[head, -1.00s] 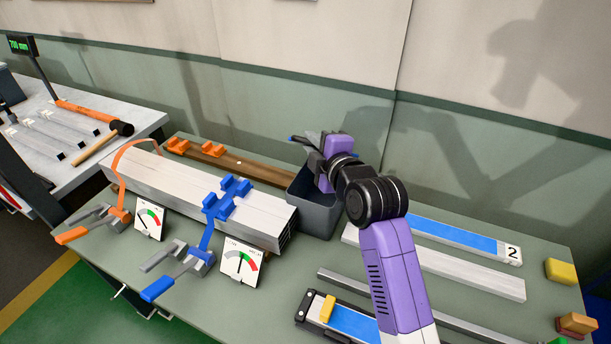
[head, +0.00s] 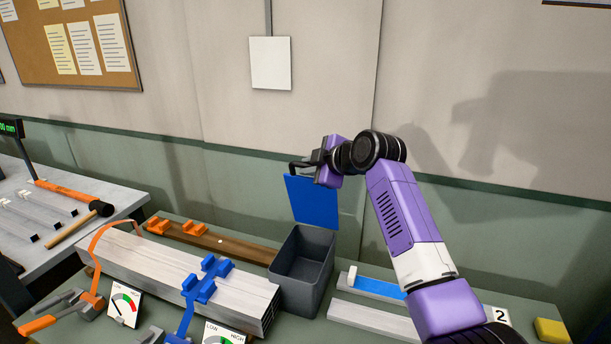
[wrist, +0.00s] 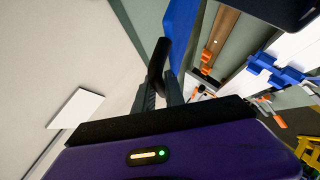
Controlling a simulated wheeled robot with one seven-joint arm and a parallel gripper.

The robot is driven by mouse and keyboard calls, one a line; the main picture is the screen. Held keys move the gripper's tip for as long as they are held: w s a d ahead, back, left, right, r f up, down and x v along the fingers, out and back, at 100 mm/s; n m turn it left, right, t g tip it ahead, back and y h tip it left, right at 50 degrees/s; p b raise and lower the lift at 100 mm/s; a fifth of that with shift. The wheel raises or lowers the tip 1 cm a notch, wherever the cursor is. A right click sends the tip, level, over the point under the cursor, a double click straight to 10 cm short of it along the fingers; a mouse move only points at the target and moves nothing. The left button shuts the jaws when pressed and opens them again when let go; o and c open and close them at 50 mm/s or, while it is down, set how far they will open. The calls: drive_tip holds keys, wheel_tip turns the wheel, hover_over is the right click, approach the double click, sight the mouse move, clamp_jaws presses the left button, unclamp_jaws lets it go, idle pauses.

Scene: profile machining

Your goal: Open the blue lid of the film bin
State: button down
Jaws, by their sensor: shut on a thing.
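The blue lid (head: 312,201) stands raised, near upright, over the back of the grey film bin (head: 296,294). The bin's mouth is uncovered and its dark inside looks empty. My gripper (head: 313,164) is at the lid's upper edge, shut on a dark handle (head: 297,165). In the wrist view the fingers (wrist: 162,92) close around the dark handle (wrist: 156,61), with the blue lid (wrist: 181,25) just beyond it. The exact finger contact is partly hidden.
A bundle of pale profiles (head: 165,267) with blue and orange clamps lies left of the bin. A brown bar (head: 232,245) lies behind it. A blue-topped strip (head: 375,287) and a yellow block (head: 551,330) are to the right. The wall is close behind the lid.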

drive_tip(key=shift+w+d+r, duration=0.15)
drive_tip(key=shift+w, duration=0.35)
drive_tip(key=shift+g, duration=0.3)
drive_tip(key=c, duration=1.4)
unclamp_jaws()
drive_tip(key=b+v, duration=0.2)
drive_tip(key=v, duration=0.5)
drive_tip(key=shift+s+d, duration=0.25)
drive_tip(key=shift+s, duration=0.05)
drive_tip(key=shift+r, duration=0.15)
